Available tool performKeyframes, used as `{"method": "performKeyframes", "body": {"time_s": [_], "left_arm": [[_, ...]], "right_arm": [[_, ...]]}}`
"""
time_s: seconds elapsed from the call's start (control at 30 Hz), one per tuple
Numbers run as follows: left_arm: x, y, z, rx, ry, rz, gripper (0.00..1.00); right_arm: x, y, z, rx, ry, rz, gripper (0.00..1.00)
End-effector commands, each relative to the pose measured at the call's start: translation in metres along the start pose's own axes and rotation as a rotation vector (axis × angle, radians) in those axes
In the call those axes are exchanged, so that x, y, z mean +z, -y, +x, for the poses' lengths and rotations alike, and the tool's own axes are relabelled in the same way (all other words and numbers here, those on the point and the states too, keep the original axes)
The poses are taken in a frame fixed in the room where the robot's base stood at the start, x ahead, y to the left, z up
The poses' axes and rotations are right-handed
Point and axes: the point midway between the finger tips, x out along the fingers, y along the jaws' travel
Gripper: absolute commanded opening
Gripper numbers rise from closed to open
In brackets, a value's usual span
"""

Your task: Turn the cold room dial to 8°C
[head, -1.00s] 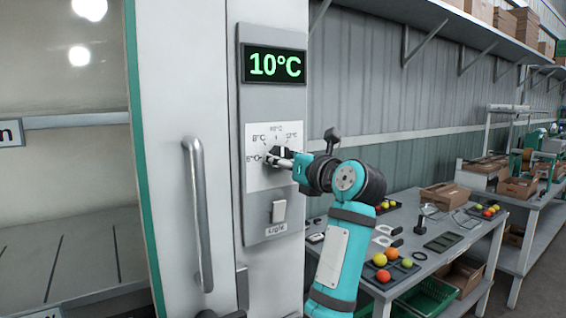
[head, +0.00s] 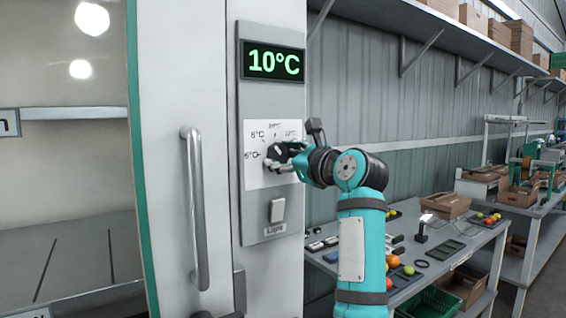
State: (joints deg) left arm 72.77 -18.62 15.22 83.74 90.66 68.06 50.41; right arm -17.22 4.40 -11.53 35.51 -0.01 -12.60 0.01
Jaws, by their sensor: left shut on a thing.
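The cold room dial sits on a white scale plate (head: 254,178) on the grey control panel. Its dark knob (head: 276,150) is partly covered by my left gripper. Marks of 6°C and 8°C show at its left, with further marks above and at its upper right. The green display (head: 273,62) above reads 10°C. My left gripper (head: 273,157) is shut on the knob, its fingers against it from the right. The knob's pointing direction is hard to tell.
A light switch (head: 277,210) is below the dial. A vertical door handle (head: 196,210) stands out left of the panel. A workbench (head: 483,240) with tomatoes, tools and a cardboard box (head: 446,206) is at the right, with a green crate (head: 430,303) below.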

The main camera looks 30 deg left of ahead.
Motion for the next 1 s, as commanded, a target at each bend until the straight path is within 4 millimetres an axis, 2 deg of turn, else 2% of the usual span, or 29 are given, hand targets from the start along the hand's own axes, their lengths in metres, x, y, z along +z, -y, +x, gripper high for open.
{"method": "performKeyframes", "body": {"time_s": [0.67, 0.7, 0.83, 1.0], "left_arm": [[-0.0010, 0.0001, 0.0001, 0.002, -0.003, -0.063, 0.12], [-0.0010, 0.0001, 0.0001, 0.002, -0.002, -0.063, 0.49], [-0.0007, 0.0001, 0.0001, 0.001, -0.002, -0.062, 0.66], [-0.0004, 0.0002, 0.0001, 0.001, -0.001, -0.062, 0.68]], "right_arm": [[0.0010, -0.0043, 0.0030, 0.005, 0.001, 0.000, 0.00], [0.0009, -0.0043, 0.0030, 0.005, 0.001, 0.000, 0.00], [0.0009, -0.0043, 0.0030, 0.005, 0.001, 0.000, 0.00], [0.0008, -0.0043, 0.0029, 0.005, 0.001, 0.000, 0.00]]}}
